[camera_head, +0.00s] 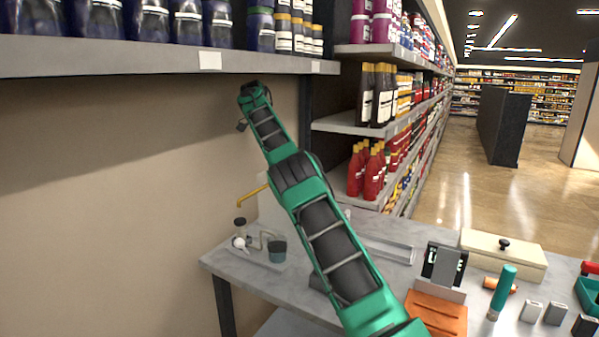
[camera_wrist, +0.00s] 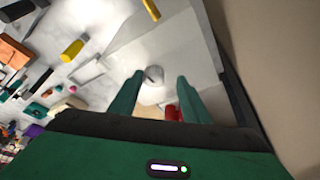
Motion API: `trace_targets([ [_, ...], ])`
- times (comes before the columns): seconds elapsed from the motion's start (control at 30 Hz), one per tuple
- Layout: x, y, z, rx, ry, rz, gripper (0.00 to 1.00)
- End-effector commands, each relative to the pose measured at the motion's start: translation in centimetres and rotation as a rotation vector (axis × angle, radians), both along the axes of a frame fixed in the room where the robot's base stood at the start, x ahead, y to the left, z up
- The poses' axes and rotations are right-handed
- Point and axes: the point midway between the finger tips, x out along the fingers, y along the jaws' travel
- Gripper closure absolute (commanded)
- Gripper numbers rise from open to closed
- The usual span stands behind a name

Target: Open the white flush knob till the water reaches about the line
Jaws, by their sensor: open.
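At the left end of the table in the head view, a small apparatus stands on a pale tray (camera_head: 247,264). It has a small white round part (camera_head: 238,242), possibly the white flush knob, a dark-topped piece (camera_head: 240,224) and a cup of dark liquid (camera_head: 277,252). Any fill line is too small to see. My gripper is high above the table, near the shelf edge; its fingers are unclear in the head view. In the wrist view, my gripper (camera_wrist: 160,78) is open, with two green fingers apart. A grey-white round thing (camera_wrist: 154,74) shows between the fingertips, seemingly beyond them.
A long shelf (camera_head: 150,58) with dark bottles runs above the table (camera_head: 225,262). A yellow pipe (camera_head: 253,193) rises behind the tray. An orange stand (camera_head: 437,312), a cream box (camera_head: 503,255) and a green cylinder (camera_head: 503,288) stand at the right. Stocked shelves are behind.

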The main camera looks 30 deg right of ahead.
Motion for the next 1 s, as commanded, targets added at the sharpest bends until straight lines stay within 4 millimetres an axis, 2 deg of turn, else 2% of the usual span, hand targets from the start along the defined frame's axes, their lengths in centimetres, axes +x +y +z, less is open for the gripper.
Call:
trace_targets([
  [0.23, -0.5, 0.0, -0.1, 0.0, 0.003, 0.045, 0.57],
  [0.57, -0.9, 0.0, -0.3, 0.001, 0.004, 0.199, 0.57],
  [1.0, -1.3, -0.1, -0.2, 0.002, 0.002, 0.528, 0.57],
])
